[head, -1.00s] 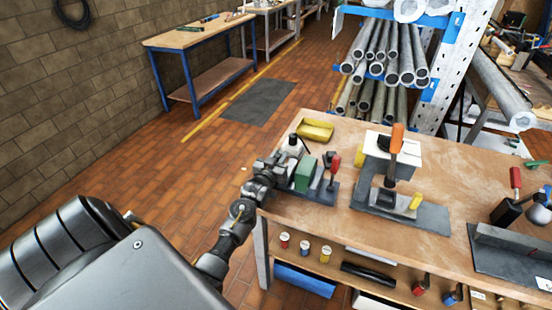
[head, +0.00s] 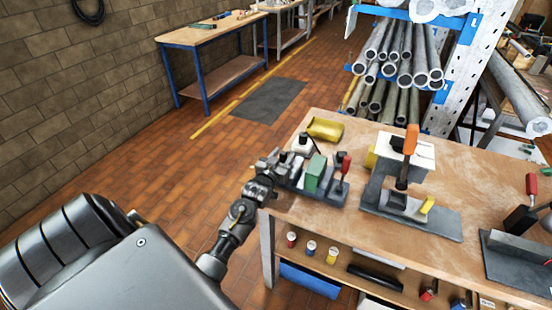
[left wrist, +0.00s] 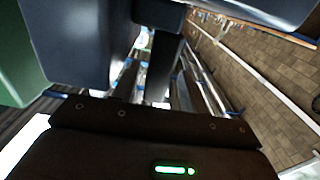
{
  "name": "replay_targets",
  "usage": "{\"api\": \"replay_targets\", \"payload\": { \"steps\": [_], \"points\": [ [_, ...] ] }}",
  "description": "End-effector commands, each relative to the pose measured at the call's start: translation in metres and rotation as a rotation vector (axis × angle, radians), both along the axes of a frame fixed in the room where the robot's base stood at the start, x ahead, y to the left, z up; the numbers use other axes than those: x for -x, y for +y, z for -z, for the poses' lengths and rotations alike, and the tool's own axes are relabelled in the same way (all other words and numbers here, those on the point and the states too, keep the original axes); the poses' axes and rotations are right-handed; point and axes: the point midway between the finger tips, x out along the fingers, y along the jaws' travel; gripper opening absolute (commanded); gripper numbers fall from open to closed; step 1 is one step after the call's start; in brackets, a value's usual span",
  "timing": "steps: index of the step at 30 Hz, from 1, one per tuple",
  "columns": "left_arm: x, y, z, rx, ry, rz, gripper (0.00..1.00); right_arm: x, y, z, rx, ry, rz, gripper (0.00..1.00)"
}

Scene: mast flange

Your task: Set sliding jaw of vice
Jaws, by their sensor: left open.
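A small vice stands at the near left corner of the wooden bench. It has a dark grey base (head: 325,197), a green block (head: 315,172) and a red-topped handle (head: 344,166). My left gripper (head: 277,166) is open at the left end of the vice, close beside it; I cannot tell whether it touches. In the left wrist view the green block (left wrist: 20,62) fills the left edge, next to a large dark blue-grey part (left wrist: 75,42) very near the camera. Which part is the sliding jaw is unclear. My right gripper is not in view.
A yellow tray (head: 325,129) and a white bottle (head: 303,144) stand behind the vice. A fixture with an orange handle (head: 411,140) stands on a grey plate to the right. A pipe rack (head: 440,110) stands behind.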

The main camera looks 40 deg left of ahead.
Motion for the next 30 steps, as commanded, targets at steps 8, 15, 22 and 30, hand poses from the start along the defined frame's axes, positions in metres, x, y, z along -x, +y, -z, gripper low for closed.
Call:
{"api": "replay_targets", "payload": {
  "steps": [8,15,22,30],
  "points": [
    [0.056,-0.014,0.004,0.000,0.001,-0.001,0.44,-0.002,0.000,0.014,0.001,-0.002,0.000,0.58],
    [0.084,-0.020,0.002,0.000,0.001,-0.002,0.44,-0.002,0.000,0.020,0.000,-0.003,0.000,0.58],
    [0.089,-0.022,0.000,0.000,0.001,-0.002,0.44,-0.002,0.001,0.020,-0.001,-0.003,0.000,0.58],
    [0.088,-0.022,0.001,0.000,0.001,-0.002,0.44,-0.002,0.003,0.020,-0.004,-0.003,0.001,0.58]
  ]
}}
